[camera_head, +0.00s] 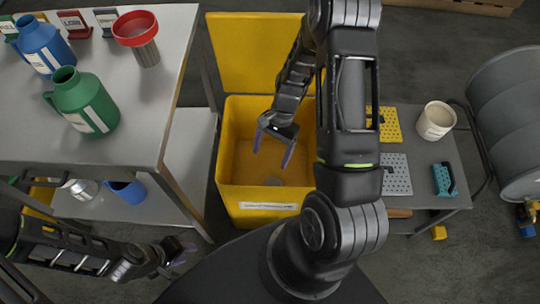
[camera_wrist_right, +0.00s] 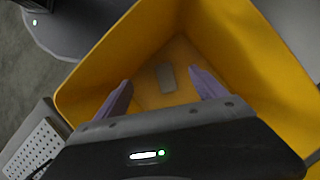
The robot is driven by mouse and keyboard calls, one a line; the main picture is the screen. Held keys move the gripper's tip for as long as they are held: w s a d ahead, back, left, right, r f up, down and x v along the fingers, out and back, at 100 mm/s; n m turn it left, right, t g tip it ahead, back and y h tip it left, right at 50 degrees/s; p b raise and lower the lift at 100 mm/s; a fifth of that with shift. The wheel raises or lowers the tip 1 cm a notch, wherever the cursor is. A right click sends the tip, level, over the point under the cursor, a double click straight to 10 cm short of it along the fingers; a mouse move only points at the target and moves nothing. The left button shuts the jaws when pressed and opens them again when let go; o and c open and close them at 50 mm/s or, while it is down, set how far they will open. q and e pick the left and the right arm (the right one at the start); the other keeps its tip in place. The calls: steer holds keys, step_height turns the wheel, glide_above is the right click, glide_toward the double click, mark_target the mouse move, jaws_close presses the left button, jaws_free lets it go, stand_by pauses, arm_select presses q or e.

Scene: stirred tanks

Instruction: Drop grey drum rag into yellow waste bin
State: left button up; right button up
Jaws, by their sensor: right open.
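The yellow waste bin (camera_head: 232,192) stands on the floor between two tables, its yellow lid (camera_head: 245,50) open at the back. A small grey piece, seemingly the drum rag (camera_head: 275,181), lies inside on the bin's floor near the front wall. In the right wrist view, the grey rag (camera_wrist_right: 166,78) lies below and between my fingers, apart from them. My right gripper (camera_head: 273,150) is over the bin's opening, open and empty, with purple fingertips spread. My left gripper (camera_head: 178,257) is low at the left, beside the steel table; its jaw gap is unclear.
A grey cart (camera_head: 425,150) at right carries a white tub (camera_head: 435,120). A large grey drum (camera_head: 510,115) is at far right.

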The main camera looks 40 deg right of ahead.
steer(key=s+v, duration=0.1)
steer(key=v, duration=0.5)
steer(key=shift+w+p, duration=0.3)
steer(key=shift+w, duration=0.15)
stand_by(0.4)
